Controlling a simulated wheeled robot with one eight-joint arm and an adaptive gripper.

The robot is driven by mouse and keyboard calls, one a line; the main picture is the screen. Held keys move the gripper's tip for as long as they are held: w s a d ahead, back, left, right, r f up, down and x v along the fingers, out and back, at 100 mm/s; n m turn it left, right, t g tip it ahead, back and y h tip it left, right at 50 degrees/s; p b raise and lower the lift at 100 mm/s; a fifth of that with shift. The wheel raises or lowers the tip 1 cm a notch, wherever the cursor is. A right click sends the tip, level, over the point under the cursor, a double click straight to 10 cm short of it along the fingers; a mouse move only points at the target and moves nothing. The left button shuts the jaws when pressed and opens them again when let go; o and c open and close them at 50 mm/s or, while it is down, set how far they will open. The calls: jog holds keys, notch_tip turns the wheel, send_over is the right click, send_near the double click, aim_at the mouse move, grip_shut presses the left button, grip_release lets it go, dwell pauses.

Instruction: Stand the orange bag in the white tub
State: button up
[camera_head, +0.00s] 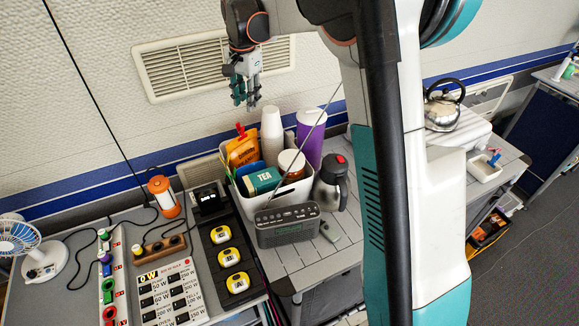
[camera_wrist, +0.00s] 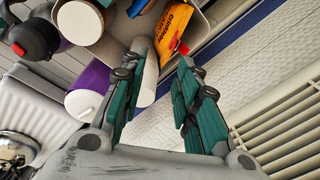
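The orange bag (camera_head: 241,150) stands upright in the white tub (camera_head: 273,204), at its back left corner, with a red clip (camera_head: 240,131) at its top. In the wrist view the orange bag (camera_wrist: 173,28) is beyond my fingertips, partly cut off by the frame edge. The tub also holds a green tea box (camera_head: 262,181), a brown jar with a white lid (camera_head: 291,164) and something blue behind the box. My gripper (camera_head: 245,99) hangs above the tub, near the wall, fingers pointing down. In the wrist view my gripper (camera_wrist: 163,68) is open, with nothing between the fingers.
The wall vent (camera_head: 180,68) is behind my gripper. Yellow devices (camera_head: 229,257) lie left on a dark strip.

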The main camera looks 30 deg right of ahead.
jog(key=s+a+r+n+t, duration=0.1)
jog(key=s+r+n+t, duration=0.2)
jog(key=s, duration=0.6)
jog(key=s+r+n, duration=0.3)
jog(key=s+r, duration=0.2)
jog(key=s, duration=0.5)
jog(key=s+a+f+n+t, duration=0.1)
jog(key=s+f+n+t, duration=0.2)
jog(key=s, duration=1.3)
notch_tip(320, 180, down, 3)
jog(key=shift+s+f+n, duration=0.1)
jog(key=shift+s+n, duration=0.1)
jog(key=shift+n, duration=1)
jog(key=shift+d, duration=0.1)
